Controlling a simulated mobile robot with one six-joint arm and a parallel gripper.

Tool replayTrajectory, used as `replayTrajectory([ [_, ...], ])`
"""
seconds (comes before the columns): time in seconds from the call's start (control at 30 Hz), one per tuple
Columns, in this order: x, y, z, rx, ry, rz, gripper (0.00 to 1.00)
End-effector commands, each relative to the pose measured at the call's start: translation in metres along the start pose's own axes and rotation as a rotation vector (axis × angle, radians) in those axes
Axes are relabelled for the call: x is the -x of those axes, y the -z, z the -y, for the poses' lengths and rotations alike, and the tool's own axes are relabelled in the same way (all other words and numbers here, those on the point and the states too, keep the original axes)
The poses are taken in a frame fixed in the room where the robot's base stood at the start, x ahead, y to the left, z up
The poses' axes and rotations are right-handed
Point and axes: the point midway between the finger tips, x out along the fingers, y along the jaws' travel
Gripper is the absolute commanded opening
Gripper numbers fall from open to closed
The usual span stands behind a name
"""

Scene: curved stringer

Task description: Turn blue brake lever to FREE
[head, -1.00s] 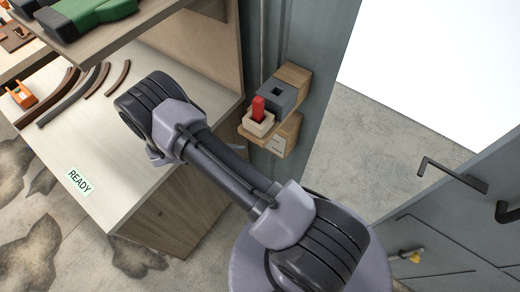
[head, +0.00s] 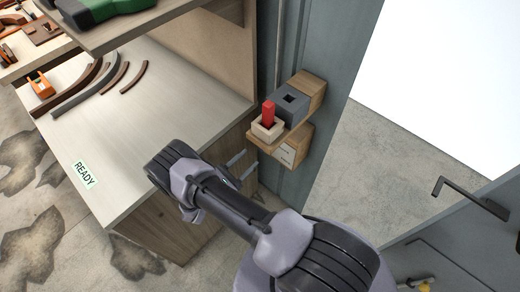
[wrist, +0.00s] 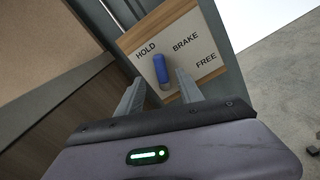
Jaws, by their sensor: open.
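The blue brake lever (wrist: 161,69) shows in the wrist view on a white plate (wrist: 198,47) marked HOLD, BRAKE and FREE. It points up, its upper end nearer HOLD than FREE. My gripper (wrist: 157,83) is open, its two fingers on either side of the lever's lower part in the picture. I see no clear contact. In the head view my gripper (head: 243,166) is in front of the wooden brake box (head: 300,140), left of its white plate (head: 287,153). The lever cannot be made out in the head view.
Above the brake box are a red peg (head: 268,112) in a pale square holder (head: 267,129) and a grey block (head: 289,105) with a square hole. A bench (head: 130,130) with curved strips and a READY label stands left. A grey door (head: 450,240) stands right.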

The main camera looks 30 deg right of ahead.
Motion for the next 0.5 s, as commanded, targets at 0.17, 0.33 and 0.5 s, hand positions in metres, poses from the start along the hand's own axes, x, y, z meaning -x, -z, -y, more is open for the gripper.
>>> replayTrajectory([
  [0.17,-0.047,0.002,0.002,0.000,0.005,0.001,0.44],
  [0.33,-0.069,0.001,0.001,0.000,0.002,0.000,0.44],
  [0.5,-0.074,0.000,0.000,0.000,0.000,0.000,0.44],
])
